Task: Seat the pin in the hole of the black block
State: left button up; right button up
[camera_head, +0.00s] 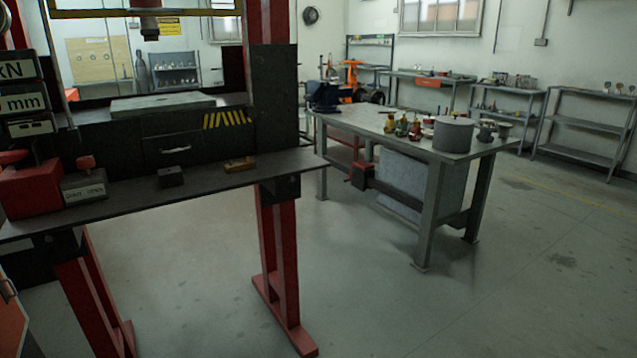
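A small black block (171,177) sits on the dark shelf (215,181) of a red-framed press, left of the middle of the view. Its hole is too small to make out. A brass-coloured piece (240,164) lies on the same shelf to the right of the block, apart from it. I cannot tell whether this piece is or holds the pin, and I see no other clear pin. Neither of my grippers is in view.
A grey labelled block with a red knob (85,187) and a red box (30,188) stand left on the shelf. The press's red leg (281,260) stands below. A grey workbench (375,122) with several valve parts is at right. The floor between is clear.

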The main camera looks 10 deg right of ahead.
aim_at(169, 178)
jog(key=z, duration=0.75)
jog(key=i, duration=0.6)
jog(key=u, duration=0.7)
jog(key=i, duration=1.3)
jog(key=u, duration=0.9)
